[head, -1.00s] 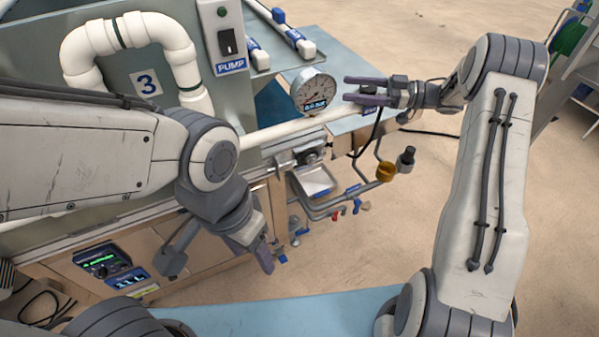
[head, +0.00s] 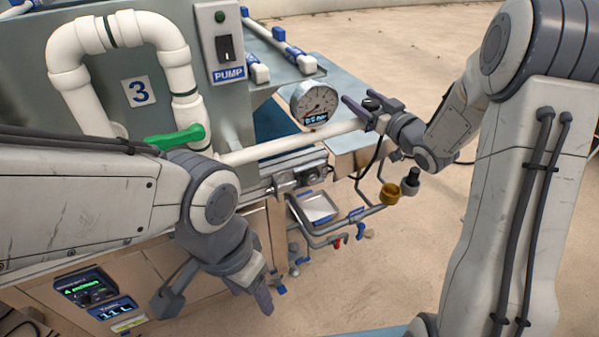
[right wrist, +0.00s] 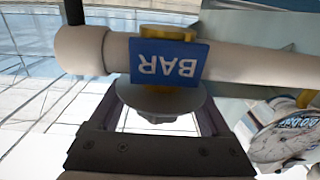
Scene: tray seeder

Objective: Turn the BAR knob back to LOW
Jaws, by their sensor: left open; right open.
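The blue BAR label (right wrist: 167,63) sits on a white pipe in the right wrist view, upside down there. Just below it is a round grey knob (right wrist: 158,102) with a yellow piece behind. My right gripper (right wrist: 160,110) is open, its two fingers on either side of the knob; I cannot tell whether they touch it. In the head view the right gripper (head: 367,102) is at the pipe, right of the gauge, with a dark knob top (head: 372,103) between its fingers. My left gripper (head: 213,300) is open and empty, low in front of the bench.
The round gauge (head: 314,103) stands close left of the right gripper; its reading is too small to trust. A PUMP switch box (head: 224,45), a green lever (head: 178,138) and a brass-coloured cup (head: 390,194) are nearby. Open floor lies to the right.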

